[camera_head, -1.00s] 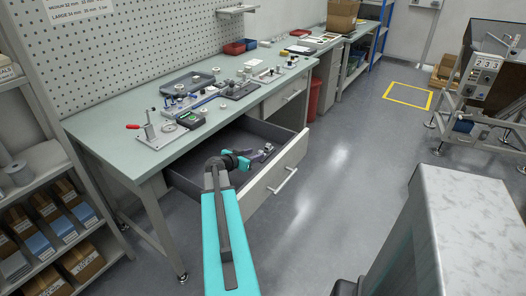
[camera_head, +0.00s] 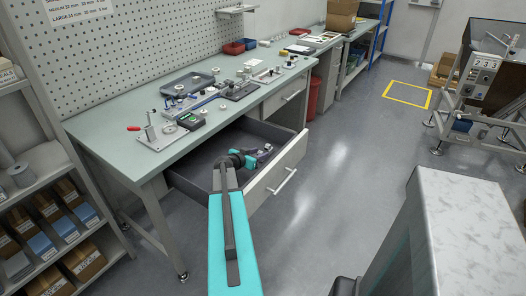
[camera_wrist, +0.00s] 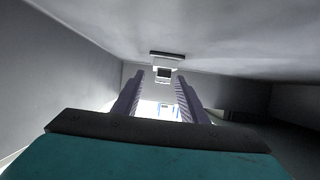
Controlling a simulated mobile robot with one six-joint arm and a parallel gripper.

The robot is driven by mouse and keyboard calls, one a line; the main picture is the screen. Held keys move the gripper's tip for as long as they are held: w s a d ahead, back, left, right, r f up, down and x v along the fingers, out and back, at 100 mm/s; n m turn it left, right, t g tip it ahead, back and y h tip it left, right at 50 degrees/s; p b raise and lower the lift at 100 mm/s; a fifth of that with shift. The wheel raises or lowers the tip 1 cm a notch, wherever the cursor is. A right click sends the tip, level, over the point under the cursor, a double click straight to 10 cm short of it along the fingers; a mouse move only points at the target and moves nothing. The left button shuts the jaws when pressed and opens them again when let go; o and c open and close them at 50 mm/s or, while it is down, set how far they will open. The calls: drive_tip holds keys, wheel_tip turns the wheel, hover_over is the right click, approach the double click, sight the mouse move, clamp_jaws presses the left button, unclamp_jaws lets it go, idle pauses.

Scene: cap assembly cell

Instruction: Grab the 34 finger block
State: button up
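My gripper (camera_head: 262,153) is inside the open drawer (camera_head: 290,165) under the workbench. In the wrist view its two ribbed purple fingers (camera_wrist: 162,82) stand apart, with a clear gap between them. A small block (camera_wrist: 163,73) with a dark flat top and a pale body lies ahead, around and just beyond the fingertips. I cannot tell whether the fingertips reach its sides, and no contact shows. I cannot read a "34" marking on it, so I cannot confirm it is the 34 finger block. In the head view my gripper largely hides this spot.
The drawer's grey walls (camera_wrist: 65,60) rise close around my gripper. The workbench top (camera_head: 105,125) above carries a toggle clamp (camera_head: 150,130), fixtures and a grey tray (camera_head: 187,82). A shelf rack with boxes (camera_head: 72,193) stands at left.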

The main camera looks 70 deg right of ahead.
drive_tip(key=shift+d+f, duration=0.1)
drive_tip(key=shift+d, duration=0.1)
idle(0.5)
clamp_jaws()
